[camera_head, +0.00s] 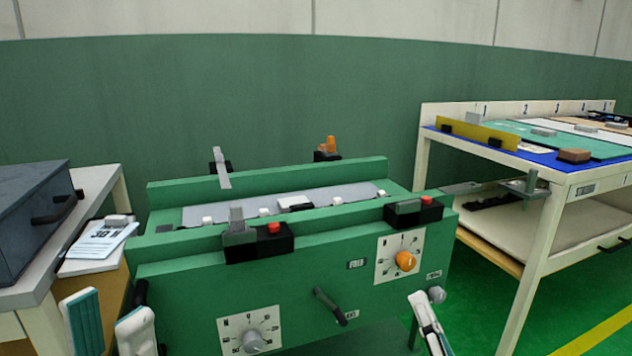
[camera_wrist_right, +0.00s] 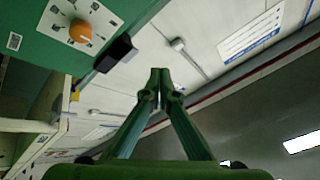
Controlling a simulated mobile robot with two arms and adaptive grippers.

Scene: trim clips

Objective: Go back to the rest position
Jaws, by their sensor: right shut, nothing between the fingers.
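My left gripper (camera_head: 108,318) is at the bottom left of the head view. Its two white and teal fingers stand apart, with nothing seen between them. My right gripper (camera_head: 420,300) is at the bottom right of centre, in front of the green machine (camera_head: 300,290). Its fingers are together and empty. In the right wrist view the right gripper (camera_wrist_right: 159,75) shows its fingertips meeting. The front of the machine, with an orange knob (camera_head: 405,261), shows at the upper left of that view.
A lower grey knob (camera_head: 253,341), a lever handle (camera_head: 325,300) and a side knob (camera_head: 436,295) stick out of the machine. A table with a dark box (camera_head: 30,215) stands left. A white workbench (camera_head: 530,270) stands right, with free green floor before it.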

